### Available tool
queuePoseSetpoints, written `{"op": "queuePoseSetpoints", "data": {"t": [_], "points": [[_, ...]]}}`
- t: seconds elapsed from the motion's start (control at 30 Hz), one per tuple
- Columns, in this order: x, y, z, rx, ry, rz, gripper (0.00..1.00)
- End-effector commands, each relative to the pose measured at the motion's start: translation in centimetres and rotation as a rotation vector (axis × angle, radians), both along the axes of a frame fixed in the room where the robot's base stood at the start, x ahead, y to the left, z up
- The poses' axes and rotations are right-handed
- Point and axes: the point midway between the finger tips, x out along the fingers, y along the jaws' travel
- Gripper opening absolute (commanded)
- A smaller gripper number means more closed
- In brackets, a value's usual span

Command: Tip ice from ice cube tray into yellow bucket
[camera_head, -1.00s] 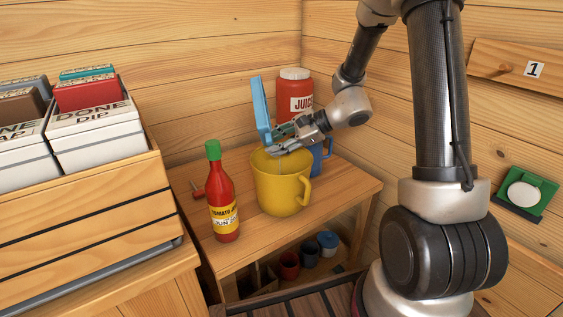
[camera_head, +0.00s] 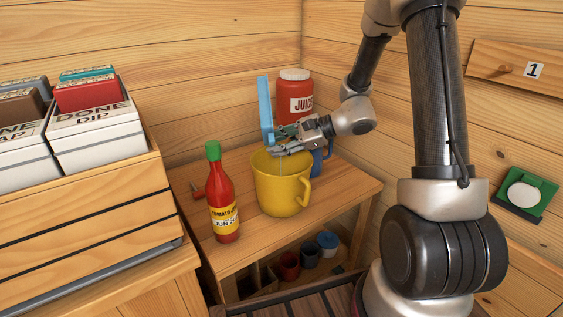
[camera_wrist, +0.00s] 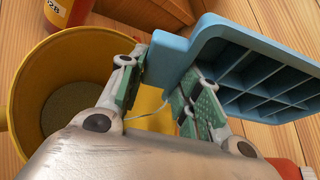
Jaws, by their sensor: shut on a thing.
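The blue ice cube tray (camera_head: 266,103) is tipped on edge above the yellow bucket (camera_head: 281,196), which looks like a large mug with a handle and stands on the wooden table. My gripper (camera_head: 272,144) is shut on the tray's end, just above the bucket's rim. In the wrist view, my gripper (camera_wrist: 160,90) holds the blue tray (camera_wrist: 254,64), and the compartments in sight look empty. The bucket (camera_wrist: 22,85) lies to the left and partly below the fingers there. Its visible inside is dark, and I cannot make out any ice.
A red sauce bottle (camera_head: 223,199) with a green cap stands left of the bucket. A red juice jar (camera_head: 294,92) and a blue mug (camera_head: 321,160) stand behind it. Cups (camera_head: 289,265) sit on the shelf below.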

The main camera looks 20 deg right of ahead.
Motion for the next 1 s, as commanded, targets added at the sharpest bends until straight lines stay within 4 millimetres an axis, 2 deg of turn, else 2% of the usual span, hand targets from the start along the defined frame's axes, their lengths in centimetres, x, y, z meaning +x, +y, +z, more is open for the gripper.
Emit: {"op": "queuePoseSetpoints", "data": {"t": [1.0], "points": [[-0.04, -0.33, 0.40, 0.110, -0.023, 0.000, 0.02]]}}
